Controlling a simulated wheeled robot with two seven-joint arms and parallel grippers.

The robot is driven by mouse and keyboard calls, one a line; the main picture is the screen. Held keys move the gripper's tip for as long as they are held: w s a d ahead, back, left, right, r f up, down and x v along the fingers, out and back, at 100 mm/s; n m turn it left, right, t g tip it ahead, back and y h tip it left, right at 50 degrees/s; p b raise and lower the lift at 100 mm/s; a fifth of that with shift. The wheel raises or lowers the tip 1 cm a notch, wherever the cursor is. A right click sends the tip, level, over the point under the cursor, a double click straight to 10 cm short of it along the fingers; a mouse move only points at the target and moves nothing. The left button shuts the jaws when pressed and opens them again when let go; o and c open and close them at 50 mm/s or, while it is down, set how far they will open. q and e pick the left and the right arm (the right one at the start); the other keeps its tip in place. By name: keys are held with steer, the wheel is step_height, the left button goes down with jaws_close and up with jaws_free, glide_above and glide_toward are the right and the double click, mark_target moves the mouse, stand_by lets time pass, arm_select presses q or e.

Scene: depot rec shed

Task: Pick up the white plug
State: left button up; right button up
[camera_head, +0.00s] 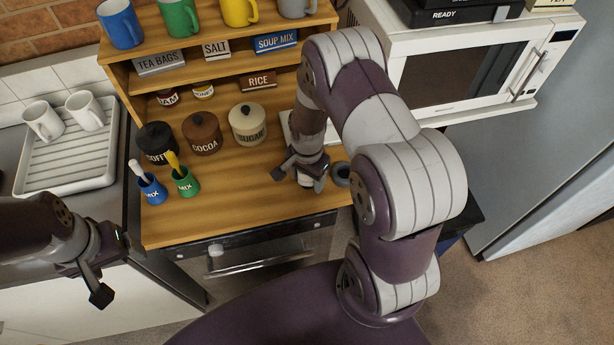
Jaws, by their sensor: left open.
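A small whitish piece (319,184) shows at the fingers of my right gripper, near the front right of the wooden counter (250,205). It may be the white plug, but the fingers and arm hide most of it. My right gripper (304,175) points down just above the counter there. I cannot tell whether its fingers touch or hold the whitish piece. My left gripper (112,268) is open and empty, left of the counter's front corner and far from the piece.
A dark ring-shaped thing (341,173) lies right beside the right gripper. Sugar (247,124), cocoa (202,133) and coffee (157,142) jars stand behind, with blue (152,190) and green (186,182) mix cups at left. A microwave (470,65) stands at right. The front middle counter is clear.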

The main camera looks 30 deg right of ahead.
steer(key=c, duration=0.7)
steer(key=shift+w+r, duration=0.1)
steer(key=shift+r, duration=0.2)
steer(key=r, duration=0.2)
steer(key=r+b, duration=0.1)
steer(key=shift+d+r, duration=0.4)
steer(key=s+d+r+b, duration=0.1)
steer(key=s+d+r, duration=0.5)
steer(key=d, duration=0.3)
steer(key=shift+d+r+b, duration=0.2)
steer(key=shift+r+b, duration=0.1)
steer(key=shift+r, duration=0.05)
